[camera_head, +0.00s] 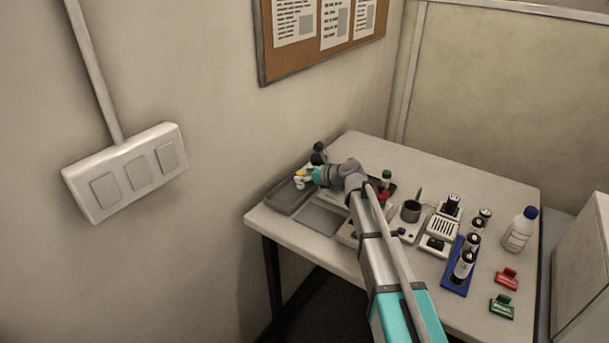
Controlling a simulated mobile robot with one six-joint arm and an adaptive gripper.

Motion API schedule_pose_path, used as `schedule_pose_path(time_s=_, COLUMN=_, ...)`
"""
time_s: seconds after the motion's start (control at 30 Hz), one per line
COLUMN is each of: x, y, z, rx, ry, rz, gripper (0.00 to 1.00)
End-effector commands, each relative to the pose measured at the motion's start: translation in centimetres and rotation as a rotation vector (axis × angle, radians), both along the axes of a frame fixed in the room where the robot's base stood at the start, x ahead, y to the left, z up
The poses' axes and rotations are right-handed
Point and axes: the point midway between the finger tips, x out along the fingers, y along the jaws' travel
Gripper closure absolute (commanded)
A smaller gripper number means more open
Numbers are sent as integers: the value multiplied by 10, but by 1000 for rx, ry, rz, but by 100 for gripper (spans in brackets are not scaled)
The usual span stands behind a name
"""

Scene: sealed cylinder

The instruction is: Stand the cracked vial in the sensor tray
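My gripper (304,177) is at the back left of the table, over a shallow grey tray (283,201). A small white and yellow item (299,183) shows at the fingertips. It may be a vial, but it is too small to tell whether it is cracked or gripped. I cannot tell whether the grey tray is the sensor tray. Several dark-capped vials (464,266) stand in a blue rack (455,287) on the right. A green-capped vial (386,175) stands behind my arm, near a dark tray partly hidden by the arm.
A white bottle with a blue cap (519,231), a red clip (507,279) and a green clip (502,306) are on the right. A wall is close behind the grey tray.

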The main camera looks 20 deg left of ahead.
Motion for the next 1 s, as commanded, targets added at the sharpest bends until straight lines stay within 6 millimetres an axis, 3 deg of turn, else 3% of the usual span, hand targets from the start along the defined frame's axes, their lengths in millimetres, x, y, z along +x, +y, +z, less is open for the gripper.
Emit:
schedule_pose_path(time_s=0.43, x=0, y=0, z=5, rx=0, ry=0, rz=0, gripper=22)
schedule_pose_path(time_s=0.67, x=-10, y=-23, z=15, rx=0, ry=0, rz=-2, gripper=22)
schedule_pose_path(time_s=1.0, x=-31, y=-70, z=37, rx=0, ry=0, rz=-2, gripper=22)
